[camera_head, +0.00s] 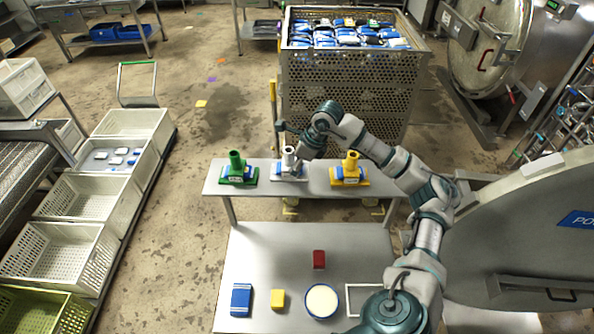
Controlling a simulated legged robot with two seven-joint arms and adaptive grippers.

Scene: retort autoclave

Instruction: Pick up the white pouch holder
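The white pouch holder (290,174) stands upright on the narrow raised shelf, between a green holder (238,170) and a yellow holder (350,170). Each has a flat base and an upright neck. My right arm comes in from the lower right and bends over the shelf. My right gripper (296,152) is at the neck of the white holder, on its right side. It hides part of the holder, and the fingers are too small to tell if they are closed on it. My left gripper is not in view.
A perforated bin (345,90) of pouches stands behind the shelf. Crates (92,197) line the left.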

